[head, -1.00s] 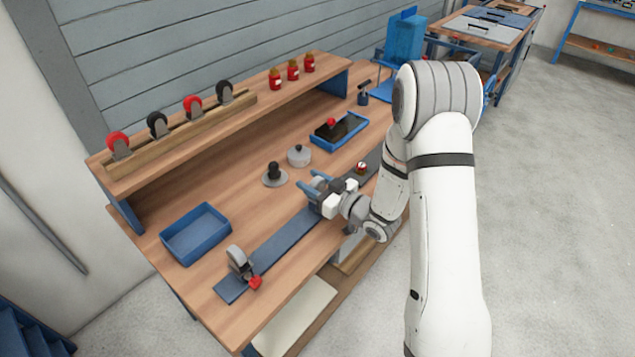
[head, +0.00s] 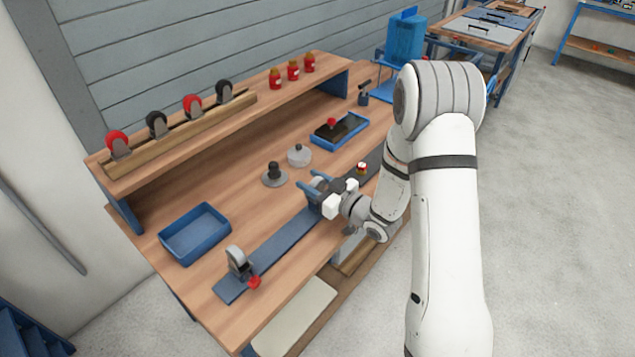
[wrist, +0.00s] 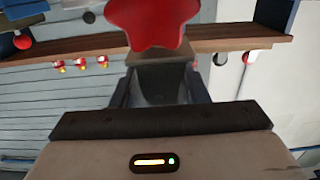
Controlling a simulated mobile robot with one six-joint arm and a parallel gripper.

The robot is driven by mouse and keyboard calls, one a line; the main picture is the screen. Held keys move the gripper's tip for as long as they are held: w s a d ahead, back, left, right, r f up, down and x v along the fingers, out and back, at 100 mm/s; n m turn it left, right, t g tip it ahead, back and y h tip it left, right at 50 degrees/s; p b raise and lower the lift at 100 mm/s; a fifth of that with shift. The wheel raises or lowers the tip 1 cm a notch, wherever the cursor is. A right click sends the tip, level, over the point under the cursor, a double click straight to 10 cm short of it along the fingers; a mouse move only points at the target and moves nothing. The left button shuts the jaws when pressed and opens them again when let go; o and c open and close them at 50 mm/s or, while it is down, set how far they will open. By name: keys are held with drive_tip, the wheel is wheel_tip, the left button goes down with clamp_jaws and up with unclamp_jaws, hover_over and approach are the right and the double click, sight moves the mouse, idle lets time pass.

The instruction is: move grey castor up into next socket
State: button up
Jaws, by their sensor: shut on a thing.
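A grey castor (head: 238,262) stands upright on the near left end of a blue-grey strip (head: 270,252) on the bench. A red knob (head: 253,282) sits beside its foot. My gripper (head: 316,183) is over the far part of the strip, well to the right of that castor. It is shut on a grey piece, which shows dark between the fingers in the wrist view (wrist: 162,82). A large red lobed part (wrist: 150,20) covers the top of that view. I cannot tell what the held piece is.
A shelf rail (head: 185,135) holds red and black castors, with red jars (head: 293,70) further right. A blue empty tray (head: 195,235), a black-knobbed disc (head: 274,176), a grey round weight (head: 299,155) and a dark-filled blue tray (head: 340,131) stand on the bench.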

drive_tip(key=shift+s+f+b, duration=0.3)
drive_tip(key=shift+f+b, duration=0.2)
drive_tip(key=shift+b, duration=0.05)
idle(0.5)
drive_tip(key=o, duration=1.2)
drive_tip(key=shift+c, duration=0.2)
drive_tip(key=shift+o, duration=0.7)
drive_tip(key=shift+f, duration=0.1)
drive_tip(key=shift+o, duration=1.2)
drive_tip(key=shift+w+r+p, duration=0.15)
drive_tip(key=shift+r+p, duration=0.15)
drive_tip(key=shift+r, duration=0.3)
drive_tip(key=shift+w+r+p, duration=0.15)
drive_tip(key=shift+r+p, duration=0.1)
drive_tip(key=shift+r, duration=0.3)
drive_tip(key=shift+r+p, duration=1.15)
drive_tip(key=shift+r, duration=1.5)
